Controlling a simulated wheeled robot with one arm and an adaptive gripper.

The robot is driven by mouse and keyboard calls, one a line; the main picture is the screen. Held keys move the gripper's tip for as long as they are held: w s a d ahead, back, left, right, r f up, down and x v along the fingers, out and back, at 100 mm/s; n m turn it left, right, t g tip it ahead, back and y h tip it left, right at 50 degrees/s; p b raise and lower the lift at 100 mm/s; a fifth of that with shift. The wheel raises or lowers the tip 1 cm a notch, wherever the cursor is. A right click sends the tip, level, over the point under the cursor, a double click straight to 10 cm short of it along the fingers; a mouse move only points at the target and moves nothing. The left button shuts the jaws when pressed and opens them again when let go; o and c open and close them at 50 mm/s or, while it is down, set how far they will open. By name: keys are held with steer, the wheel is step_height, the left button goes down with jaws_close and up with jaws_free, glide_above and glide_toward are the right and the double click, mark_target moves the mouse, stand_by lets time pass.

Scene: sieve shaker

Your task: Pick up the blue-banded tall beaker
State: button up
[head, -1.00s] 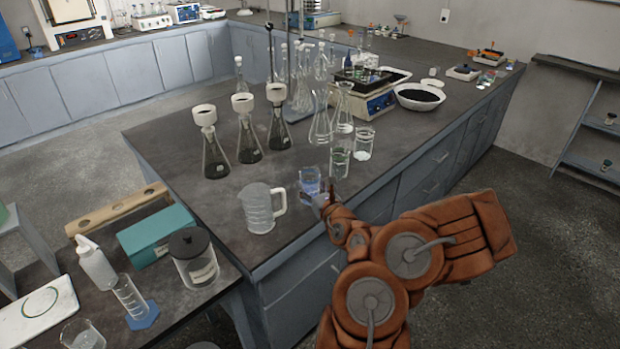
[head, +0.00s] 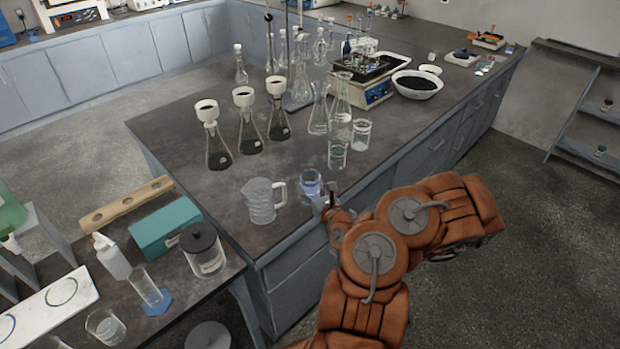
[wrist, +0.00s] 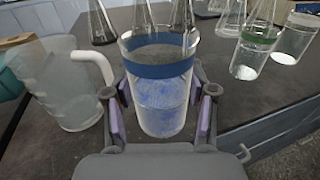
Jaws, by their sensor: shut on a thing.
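The blue-banded tall beaker (wrist: 160,100) is clear glass with a blue band near its rim and bluish contents. In the wrist view it stands upright between the finger pads of my gripper (wrist: 161,112), which is shut on it. In the head view the beaker (head: 311,186) is at the front edge of the dark bench, with my gripper (head: 322,203) at its right front side. I cannot tell whether its base touches the bench.
A frosted jug (head: 261,202) stands close to the left of the beaker. A green-banded beaker (head: 338,153) and another clear beaker (head: 361,134) stand behind it. Flasks with white funnels (head: 247,120) stand farther back left. Bare bench top lies behind the jug.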

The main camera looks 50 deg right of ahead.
mark_target(311, 191)
steer(key=shift+s+a+r+p, duration=0.15)
steer(key=shift+s+a+p, duration=0.3)
steer(key=shift+s+p, duration=0.25)
steer(key=shift+s+a+r+p, duration=0.1)
steer(key=shift+s+a+p, duration=0.35)
steer(key=shift+p, duration=0.35)
steer(key=shift+s+a, duration=0.1)
steer(key=shift+s, duration=0.1)
steer(key=shift+w, duration=0.1)
steer(key=shift+s+a+p, duration=0.4)
steer(key=shift+s+a, duration=0.45)
steer(key=shift+s, duration=0.15)
steer(key=shift+d, duration=0.1)
